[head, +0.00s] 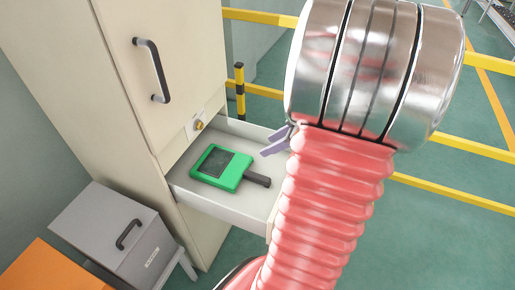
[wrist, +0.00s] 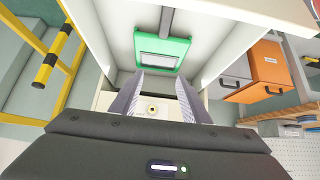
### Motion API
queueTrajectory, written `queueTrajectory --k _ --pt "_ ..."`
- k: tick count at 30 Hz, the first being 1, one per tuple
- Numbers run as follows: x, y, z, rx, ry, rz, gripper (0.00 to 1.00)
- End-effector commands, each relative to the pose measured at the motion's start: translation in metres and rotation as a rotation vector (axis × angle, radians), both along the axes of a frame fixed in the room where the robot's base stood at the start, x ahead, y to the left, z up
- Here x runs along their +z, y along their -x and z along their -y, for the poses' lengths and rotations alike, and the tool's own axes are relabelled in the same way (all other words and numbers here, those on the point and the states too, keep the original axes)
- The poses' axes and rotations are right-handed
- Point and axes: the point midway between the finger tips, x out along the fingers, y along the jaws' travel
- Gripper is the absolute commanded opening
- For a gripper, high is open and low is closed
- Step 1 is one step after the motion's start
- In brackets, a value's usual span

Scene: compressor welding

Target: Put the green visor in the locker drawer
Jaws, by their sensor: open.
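The green visor (head: 236,178), with a dark window and a dark handle, lies flat inside the open locker drawer (head: 197,199). It also shows in the wrist view (wrist: 177,42), just beyond my fingertips, with its handle pointing away. My gripper (head: 268,142) is open and empty, above the drawer and to the right of the visor. In the wrist view both fingers of my gripper (wrist: 162,73) are apart, with nothing between them. My arm hides the right part of the drawer in the head view.
The beige locker (head: 115,90) has a dark door handle (head: 155,68) and a lock (head: 198,125) by the drawer. A grey box (head: 115,230) and an orange box (head: 55,272) stand at lower left. Yellow rails (head: 450,190) and a striped post (head: 240,90) stand behind.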

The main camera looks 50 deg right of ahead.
Motion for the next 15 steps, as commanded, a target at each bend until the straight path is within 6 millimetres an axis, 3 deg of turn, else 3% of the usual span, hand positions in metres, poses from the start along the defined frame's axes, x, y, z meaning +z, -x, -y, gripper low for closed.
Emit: queueTrajectory --k 8,11,15 --pt "0.007 -0.011 0.002 -0.010 0.033 0.021 0.42" --pt "0.019 -0.032 0.005 -0.031 0.098 0.063 0.42" --pt "0.052 -0.073 0.009 -0.091 0.229 0.152 0.42"
